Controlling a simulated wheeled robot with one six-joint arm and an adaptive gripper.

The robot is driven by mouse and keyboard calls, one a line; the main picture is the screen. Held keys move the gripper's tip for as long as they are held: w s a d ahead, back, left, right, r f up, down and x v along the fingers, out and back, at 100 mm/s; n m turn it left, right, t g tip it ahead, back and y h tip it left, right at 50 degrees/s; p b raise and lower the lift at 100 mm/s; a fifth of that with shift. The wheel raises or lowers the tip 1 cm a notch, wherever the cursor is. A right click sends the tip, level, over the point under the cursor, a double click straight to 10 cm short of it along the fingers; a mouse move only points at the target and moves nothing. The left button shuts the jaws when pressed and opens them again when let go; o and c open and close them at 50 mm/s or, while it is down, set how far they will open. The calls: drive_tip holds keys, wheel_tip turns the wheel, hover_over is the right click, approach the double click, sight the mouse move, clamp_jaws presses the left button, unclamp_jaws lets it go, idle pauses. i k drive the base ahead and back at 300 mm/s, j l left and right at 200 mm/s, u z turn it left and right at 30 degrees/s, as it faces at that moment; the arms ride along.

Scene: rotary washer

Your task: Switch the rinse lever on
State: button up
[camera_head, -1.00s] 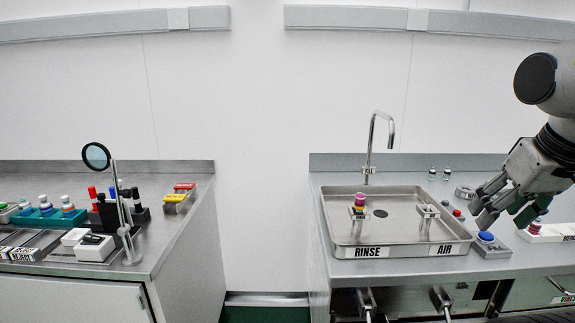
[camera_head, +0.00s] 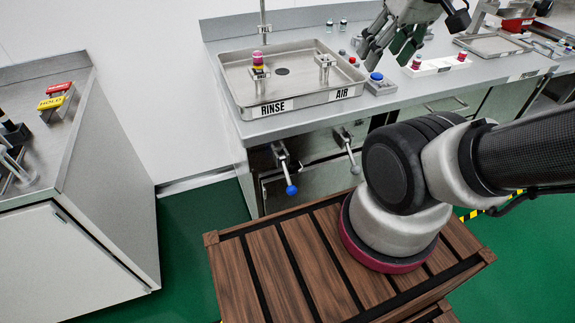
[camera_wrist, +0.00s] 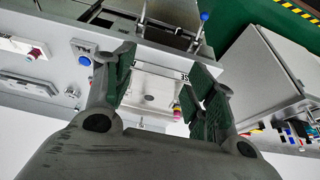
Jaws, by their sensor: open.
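The rinse lever (camera_head: 285,170) is a metal handle with a blue ball end, sticking out and down from the counter front below the RINSE label (camera_head: 273,109). It also shows in the wrist view (camera_wrist: 200,30), near the top. A similar lever (camera_head: 347,150) is to its right, below the AIR label (camera_head: 342,94). My gripper (camera_head: 385,52) is open and empty, above the counter right of the sink tray, apart from both levers. In the wrist view its fingers (camera_wrist: 162,68) are spread, with part of the tray visible between them.
The steel tray (camera_head: 235,88) holds a pink-and-yellow vial (camera_head: 257,60) on a stand. A blue button box (camera_head: 379,84) and a white vial rack (camera_head: 440,65) are right of it. Another bench (camera_head: 100,150) stands at left, with green floor (camera_head: 195,215) between.

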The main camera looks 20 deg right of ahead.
sight(292, 190)
drive_tip(key=k+z, duration=0.2)
drive_tip(key=z, duration=0.15)
drive_tip(key=k+z, duration=0.15)
drive_tip(key=z, duration=0.2)
drive_tip(key=k+l+z, duration=0.15)
drive_tip(key=z, duration=0.2)
